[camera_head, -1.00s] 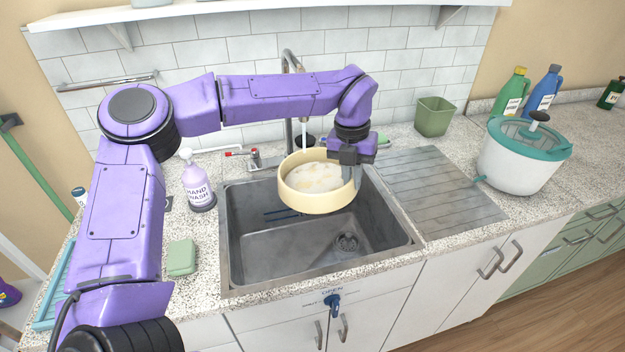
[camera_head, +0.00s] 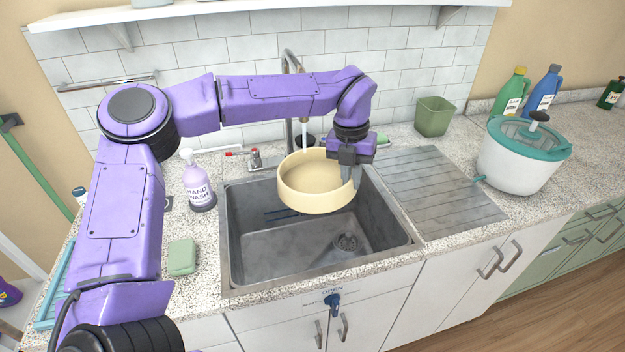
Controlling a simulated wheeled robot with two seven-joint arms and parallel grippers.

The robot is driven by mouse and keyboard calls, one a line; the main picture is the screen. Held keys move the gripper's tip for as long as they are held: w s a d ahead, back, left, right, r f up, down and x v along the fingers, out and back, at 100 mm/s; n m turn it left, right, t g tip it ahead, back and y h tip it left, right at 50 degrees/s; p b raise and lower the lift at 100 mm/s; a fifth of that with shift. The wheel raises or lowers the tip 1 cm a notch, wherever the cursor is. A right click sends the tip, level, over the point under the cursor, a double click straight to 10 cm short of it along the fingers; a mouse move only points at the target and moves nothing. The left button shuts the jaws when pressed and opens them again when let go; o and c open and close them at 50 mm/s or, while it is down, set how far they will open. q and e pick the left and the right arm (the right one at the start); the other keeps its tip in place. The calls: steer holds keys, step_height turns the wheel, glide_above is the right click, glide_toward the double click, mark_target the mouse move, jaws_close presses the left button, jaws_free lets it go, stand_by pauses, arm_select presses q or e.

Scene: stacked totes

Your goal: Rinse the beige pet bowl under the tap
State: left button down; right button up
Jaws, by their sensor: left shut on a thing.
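The beige pet bowl (camera_head: 315,200) is held over the back of the steel sink (camera_head: 300,255), about level and above the basin floor. My left gripper (camera_head: 350,172) is shut on the right side of its rim. The tap (camera_head: 288,62) stands behind the sink, its spout partly hidden by my left arm. A thin stream of water (camera_head: 304,136) falls from it into the bowl. The inside of the bowl that shows looks clean and plain beige. My right gripper is not in view.
A hand wash bottle (camera_head: 198,182) and a green soap bar (camera_head: 182,257) stand left of the sink. A ribbed drainboard (camera_head: 440,190) lies clear on the right. A green pot (camera_head: 433,117) and a white-and-teal spinner (camera_head: 522,160) stand beyond it.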

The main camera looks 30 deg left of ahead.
arm_select(q)
steer(key=shift+d, duration=0.15)
steer(key=shift+s+d+f+b, duration=0.1)
steer(key=shift+s+b, duration=0.25)
steer(key=shift+s+d+b, duration=0.25)
steer(key=shift+s+b, duration=0.2)
steer(key=shift+s, duration=0.35)
steer(key=shift+s+d+b, duration=0.35)
steer(key=shift+s, duration=0.45)
steer(key=shift+s+d+b, duration=0.3)
steer(key=shift+s+b, duration=0.1)
steer(key=shift+s, duration=0.45)
steer(key=shift+s+d+b, duration=0.35)
steer(key=shift+s, duration=0.55)
steer(key=s+d+r+p, duration=0.1)
steer(key=s+r, duration=0.3)
steer(key=shift+s+d+r, duration=0.15)
steer(key=shift+s+d, duration=0.2)
steer(key=shift+d, duration=0.05)
